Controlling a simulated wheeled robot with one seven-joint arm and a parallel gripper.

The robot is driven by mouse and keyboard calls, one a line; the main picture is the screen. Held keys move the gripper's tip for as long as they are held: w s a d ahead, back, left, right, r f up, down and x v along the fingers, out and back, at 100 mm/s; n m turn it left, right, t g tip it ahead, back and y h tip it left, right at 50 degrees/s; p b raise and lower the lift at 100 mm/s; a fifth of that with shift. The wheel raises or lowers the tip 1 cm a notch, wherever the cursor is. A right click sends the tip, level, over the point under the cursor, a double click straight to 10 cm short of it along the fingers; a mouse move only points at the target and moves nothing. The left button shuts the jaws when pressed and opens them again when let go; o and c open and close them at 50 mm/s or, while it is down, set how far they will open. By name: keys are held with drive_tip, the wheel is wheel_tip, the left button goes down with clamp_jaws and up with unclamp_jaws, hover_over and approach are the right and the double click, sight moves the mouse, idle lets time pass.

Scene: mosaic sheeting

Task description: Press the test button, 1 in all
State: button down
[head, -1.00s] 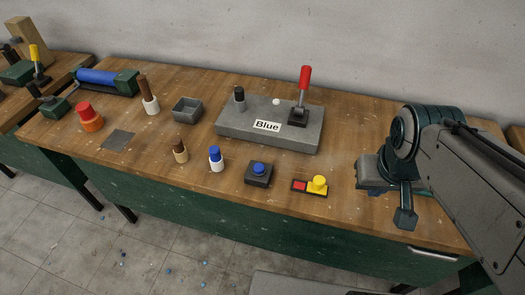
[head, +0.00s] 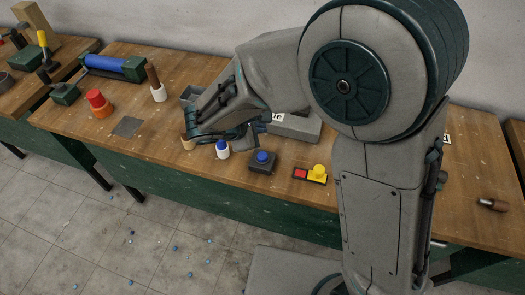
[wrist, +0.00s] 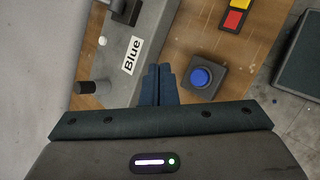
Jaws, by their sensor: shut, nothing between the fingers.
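A blue round button (head: 263,156) on a dark square box stands near the bench's front edge. It also shows in the wrist view (wrist: 201,77), to the right of my shut fingers. A grey box (head: 297,127) with a "Blue" label is mostly behind my arm in the head view. In the wrist view, the grey box (wrist: 153,27) lies left of my fingers, with its label, a small white knob (wrist: 102,41) and a dark knob (wrist: 83,88). My gripper (wrist: 158,69) is shut and empty, over the bench between the box and the blue button, apart from the button.
A red and yellow block (head: 311,174) lies right of the button. A blue-capped white bottle (head: 222,150) stands left of it. A red-orange knob (head: 99,104), a grey plate (head: 127,126) and a brown-topped white piece (head: 157,86) are further left. A brown-handled item (head: 492,205) lies far right.

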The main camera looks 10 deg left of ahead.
drive_tip(key=shift+f, duration=0.15)
drive_tip(key=b, duration=0.6)
hover_over(260, 158)
wheel_tip(260, 158, down, 8)
drive_tip(key=shift+w+a+r, duration=0.1)
drive_tip(key=shift+f+b, duration=0.4)
idle(1.7)
drive_tip(key=shift+f+b, duration=0.4)
drive_tip(key=shift+b, duration=0.25)
drive_tip(key=shift+f+b, duration=0.5)
drive_tip(key=shift+b, duration=0.05)
idle(0.4)
drive_tip(key=shift+r, duration=0.1)
drive_tip(key=shift+r+p, duration=0.55)
drive_tip(key=shift+r, duration=0.25)
